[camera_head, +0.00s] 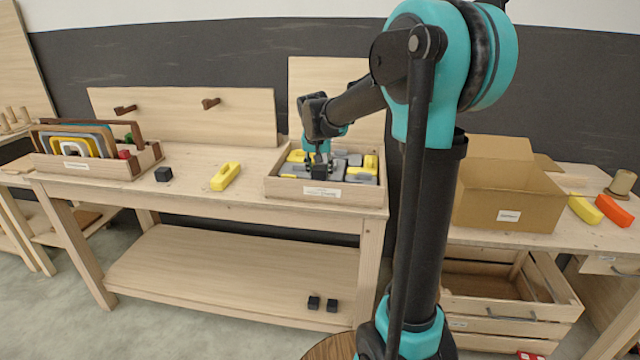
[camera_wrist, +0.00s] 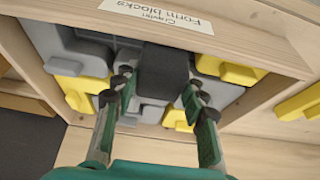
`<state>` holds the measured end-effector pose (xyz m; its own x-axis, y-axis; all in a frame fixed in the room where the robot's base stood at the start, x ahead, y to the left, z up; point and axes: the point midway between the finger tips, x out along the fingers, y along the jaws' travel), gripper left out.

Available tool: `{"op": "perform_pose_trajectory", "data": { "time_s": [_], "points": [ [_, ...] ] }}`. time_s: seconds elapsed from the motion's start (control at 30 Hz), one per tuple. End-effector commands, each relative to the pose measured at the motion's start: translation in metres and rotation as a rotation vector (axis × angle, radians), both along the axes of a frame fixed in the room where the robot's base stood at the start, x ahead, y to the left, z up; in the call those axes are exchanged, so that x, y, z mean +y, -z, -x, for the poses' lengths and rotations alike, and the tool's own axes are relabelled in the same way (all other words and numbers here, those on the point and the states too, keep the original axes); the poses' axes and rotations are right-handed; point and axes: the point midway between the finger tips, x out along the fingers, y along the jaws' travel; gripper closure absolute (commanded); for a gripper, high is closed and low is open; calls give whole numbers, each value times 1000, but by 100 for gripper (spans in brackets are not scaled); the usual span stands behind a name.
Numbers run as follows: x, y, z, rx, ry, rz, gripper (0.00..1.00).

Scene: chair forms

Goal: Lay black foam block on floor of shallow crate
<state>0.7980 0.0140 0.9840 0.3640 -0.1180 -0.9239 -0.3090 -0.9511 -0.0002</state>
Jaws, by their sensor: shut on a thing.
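My gripper (camera_head: 319,160) is shut on a black foam block (camera_head: 320,172) at the front part of a shallow wooden crate (camera_head: 285,188) on the workbench. In the wrist view the black block (camera_wrist: 163,68) sits between the two fingers of my gripper (camera_wrist: 155,90), near the crate's labelled wall (camera_wrist: 215,40). Yellow blocks (camera_wrist: 82,97) and grey blocks (camera_wrist: 85,50) lie in the crate around and under it. I cannot tell whether the black block touches them or the crate floor, which is mostly covered.
Left on the bench are a yellow block (camera_head: 225,176), a black cube (camera_head: 163,174) and a wooden tray (camera_head: 140,166) of coloured pieces. Two dark cubes (camera_head: 322,303) lie on the lower shelf. A cardboard box (camera_head: 485,205) stands to the right. The bench's middle has free room.

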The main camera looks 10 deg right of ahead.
Motion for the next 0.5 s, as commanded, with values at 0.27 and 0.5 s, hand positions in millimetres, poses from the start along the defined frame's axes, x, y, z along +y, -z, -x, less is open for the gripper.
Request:
{"op": "perform_pose_trajectory", "data": {
  "time_s": [0.27, 0.5],
  "points": [
    [0, 26, 0, 0, 0, 0, 69],
    [0, 49, 0, 0, 0, 0, 69]
  ]
}}
